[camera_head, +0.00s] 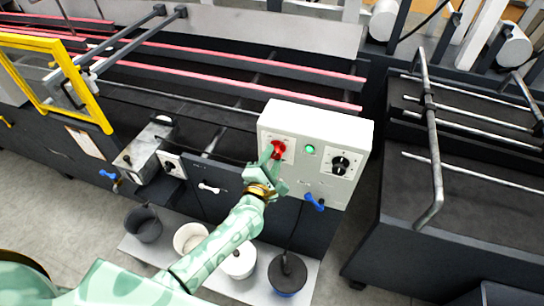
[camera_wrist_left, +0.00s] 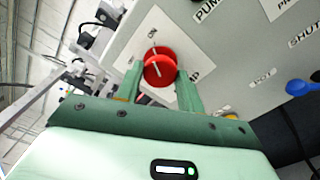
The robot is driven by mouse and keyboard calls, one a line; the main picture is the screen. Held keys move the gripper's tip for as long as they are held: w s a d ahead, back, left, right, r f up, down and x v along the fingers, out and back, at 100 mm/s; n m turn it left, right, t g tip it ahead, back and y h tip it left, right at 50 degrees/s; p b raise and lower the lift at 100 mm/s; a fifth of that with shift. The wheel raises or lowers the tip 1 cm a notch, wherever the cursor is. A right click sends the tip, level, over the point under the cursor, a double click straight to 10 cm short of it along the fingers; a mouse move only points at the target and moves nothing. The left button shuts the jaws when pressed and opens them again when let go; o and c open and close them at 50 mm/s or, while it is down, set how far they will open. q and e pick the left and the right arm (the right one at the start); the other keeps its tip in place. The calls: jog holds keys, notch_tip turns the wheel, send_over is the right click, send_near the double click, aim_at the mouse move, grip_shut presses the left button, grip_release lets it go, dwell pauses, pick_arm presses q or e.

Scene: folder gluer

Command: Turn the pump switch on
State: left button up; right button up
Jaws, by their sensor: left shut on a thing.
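The pump switch is a red round knob (camera_head: 278,149) on the left of the white control box's front. In the left wrist view the red knob (camera_wrist_left: 160,66) sits on a white plate between my two fingers, with its white pointer line slanting. My left gripper (camera_head: 270,158) reaches up to the knob from below, and its fingers (camera_wrist_left: 160,88) are shut on the knob's sides. The lower edge of the knob is partly hidden by the gripper. My right gripper is in neither view.
The white control box (camera_head: 315,118) also carries a green button (camera_head: 310,149) and a black dial (camera_head: 340,165). A blue valve handle (camera_head: 315,202) sticks out below. Several pots stand on a tray beneath, including a dark one (camera_head: 287,272). A bent metal rail (camera_head: 430,150) stands at right.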

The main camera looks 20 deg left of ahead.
pick_arm(q)
jog(key=shift+m, duration=0.6)
jog(key=o, duration=1)
jog(key=shift+s, duration=0.15)
jog(key=s, duration=1.6)
jog(key=shift+a+b, duration=0.25)
jog(key=shift+b, duration=0.15)
